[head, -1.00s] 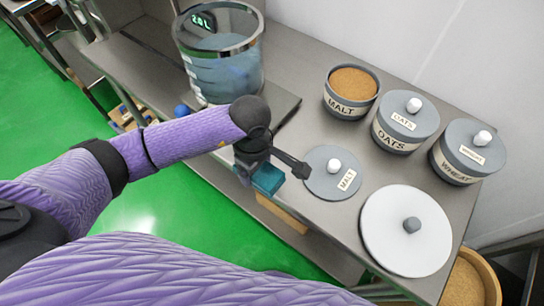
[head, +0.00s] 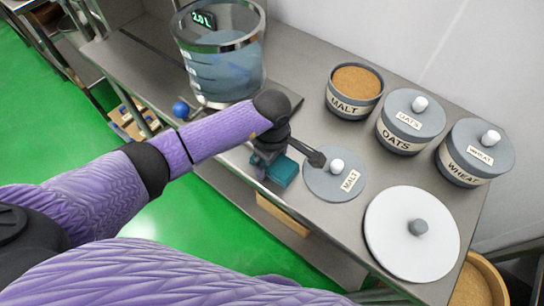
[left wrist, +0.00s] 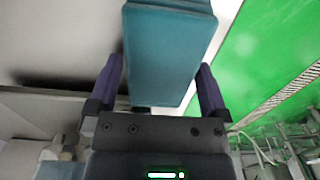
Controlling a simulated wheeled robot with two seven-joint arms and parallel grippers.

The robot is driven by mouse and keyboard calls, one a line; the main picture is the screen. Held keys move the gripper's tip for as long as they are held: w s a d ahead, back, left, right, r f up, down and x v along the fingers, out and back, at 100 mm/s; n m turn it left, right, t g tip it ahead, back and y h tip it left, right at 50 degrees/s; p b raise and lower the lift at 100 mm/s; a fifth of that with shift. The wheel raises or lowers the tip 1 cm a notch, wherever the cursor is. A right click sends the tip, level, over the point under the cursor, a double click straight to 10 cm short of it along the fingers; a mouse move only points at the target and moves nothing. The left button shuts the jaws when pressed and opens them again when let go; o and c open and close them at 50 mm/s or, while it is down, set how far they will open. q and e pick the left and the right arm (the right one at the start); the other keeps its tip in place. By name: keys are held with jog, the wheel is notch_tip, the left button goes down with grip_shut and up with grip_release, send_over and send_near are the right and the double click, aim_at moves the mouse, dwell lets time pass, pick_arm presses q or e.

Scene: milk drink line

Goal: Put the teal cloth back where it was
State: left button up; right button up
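The teal cloth (head: 284,173) is a folded block at the front edge of the steel counter, left of the malt lid. My left gripper (head: 268,166) is over it, with its fingers on both sides. Whether the cloth touches the counter is hard to tell. Its far side is partly hidden by my gripper. My right gripper is not in view.
The grey malt lid (head: 322,187) lies just right of the cloth, close to my gripper. A large white lid (head: 390,245) lies nearer. An open malt jar (head: 352,108), oats jar (head: 401,139) and wheat jar (head: 462,168) stand behind. A clear vessel (head: 225,85) stands left.

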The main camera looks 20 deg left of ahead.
pick_arm(q)
jog(key=shift+r, duration=0.3)
notch_tip(320, 180, up, 12)
jog(key=p, duration=0.3)
jog(key=shift+f, duration=0.15)
dwell(1.0)
